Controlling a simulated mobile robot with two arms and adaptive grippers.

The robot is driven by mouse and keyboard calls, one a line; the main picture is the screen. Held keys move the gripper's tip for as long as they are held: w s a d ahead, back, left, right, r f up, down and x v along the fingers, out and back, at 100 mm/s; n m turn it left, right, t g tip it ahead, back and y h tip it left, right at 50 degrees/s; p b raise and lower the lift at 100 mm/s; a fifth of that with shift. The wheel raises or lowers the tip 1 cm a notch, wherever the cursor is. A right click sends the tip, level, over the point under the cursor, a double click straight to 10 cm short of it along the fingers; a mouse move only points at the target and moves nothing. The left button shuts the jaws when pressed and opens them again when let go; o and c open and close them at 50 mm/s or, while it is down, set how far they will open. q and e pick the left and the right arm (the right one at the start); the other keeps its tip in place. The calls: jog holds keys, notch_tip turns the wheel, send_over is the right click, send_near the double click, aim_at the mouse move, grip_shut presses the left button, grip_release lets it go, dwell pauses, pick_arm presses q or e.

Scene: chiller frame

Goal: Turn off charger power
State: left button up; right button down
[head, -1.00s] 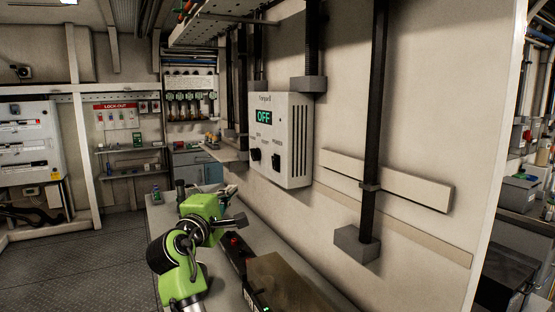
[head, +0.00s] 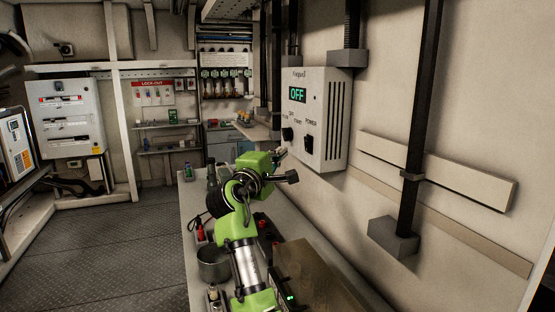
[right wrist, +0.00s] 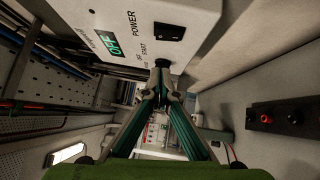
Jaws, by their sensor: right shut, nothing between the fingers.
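The charger (head: 335,118) is a white box on the wall, right of centre in the head view. Its display (head: 297,94) reads OFF in green. Below it are a black round knob (head: 288,134) and a black POWER switch (head: 309,144). My right gripper (head: 282,153) is just below and in front of the charger face. In the right wrist view, my right gripper (right wrist: 161,70) is shut and empty, its tips by the round knob, which they partly cover. I cannot tell whether they touch it. The POWER switch (right wrist: 169,32) is clear of the fingers. My left gripper is not in view.
A bench (head: 195,200) runs under the charger, holding a metal pot (head: 213,264) and a brown box (head: 315,275). A dark vertical conduit (head: 420,110) and a wall rail (head: 440,170) are right of the charger. Open floor (head: 110,235) lies left.

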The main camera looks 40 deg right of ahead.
aim_at(305, 141)
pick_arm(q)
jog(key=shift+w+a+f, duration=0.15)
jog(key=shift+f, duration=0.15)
pick_arm(e)
jog(key=d, duration=0.5)
jog(key=w+d, duration=0.1)
jog(key=d, duration=0.2)
jog(key=shift+d+r, duration=0.15)
jog(key=shift+r, duration=0.25)
jog(key=shift+w, duration=0.1)
jog(key=shift+d+r+m+g+p, duration=0.35)
jog(key=shift+r+p, duration=0.2)
jog(key=shift+p, duration=0.45)
jog(key=shift+a+f+y+b, duration=0.15)
jog(key=shift+f+y+b, duration=0.15)
jog(key=shift+f+b, duration=0.1)
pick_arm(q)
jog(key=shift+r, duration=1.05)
